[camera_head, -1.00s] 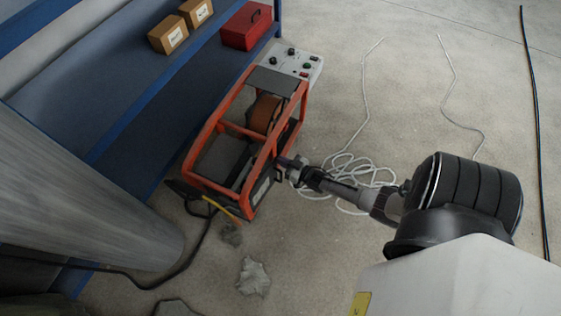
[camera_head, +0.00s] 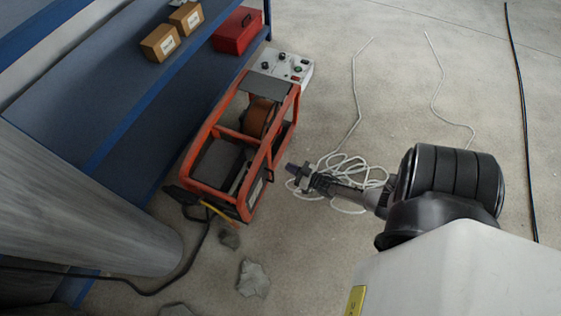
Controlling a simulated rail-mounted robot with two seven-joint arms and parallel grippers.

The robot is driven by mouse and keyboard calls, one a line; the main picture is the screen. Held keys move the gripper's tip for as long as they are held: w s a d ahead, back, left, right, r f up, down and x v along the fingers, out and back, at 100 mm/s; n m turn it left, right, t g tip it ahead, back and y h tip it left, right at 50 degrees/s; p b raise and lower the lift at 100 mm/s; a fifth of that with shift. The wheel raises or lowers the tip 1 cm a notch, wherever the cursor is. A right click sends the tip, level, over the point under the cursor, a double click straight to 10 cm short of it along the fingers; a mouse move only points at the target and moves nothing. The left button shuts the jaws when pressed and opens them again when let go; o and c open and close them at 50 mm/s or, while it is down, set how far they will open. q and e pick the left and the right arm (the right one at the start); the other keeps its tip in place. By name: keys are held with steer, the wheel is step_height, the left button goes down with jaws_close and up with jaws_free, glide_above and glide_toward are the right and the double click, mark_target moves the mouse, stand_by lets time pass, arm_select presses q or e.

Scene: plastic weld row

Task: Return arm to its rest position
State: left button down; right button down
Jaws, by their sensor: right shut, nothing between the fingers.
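My right arm comes in from the lower right in the head view. Its gripper (camera_head: 297,174) is shut and empty, just to the right of an orange-framed machine (camera_head: 212,190), with a small gap of floor between them. The machine stands on the floor and has a brown reel inside its frame. The white coiled cable (camera_head: 350,160) lies on the floor behind and under the line of the gripper, partly hidden by it. My left gripper is not in view.
A grey control box (camera_head: 284,66) with knobs stands behind the machine. A blue shelf (camera_head: 130,75) on the left holds cardboard boxes (camera_head: 160,43) and a red toolbox (camera_head: 238,31). A large grey cylinder (camera_head: 90,200) fills the lower left. Grey scraps (camera_head: 253,279) and a black cable lie on the floor.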

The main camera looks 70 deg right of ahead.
steer(key=s+p, duration=0.1)
steer(key=s, duration=0.6)
steer(key=shift+a, duration=0.1)
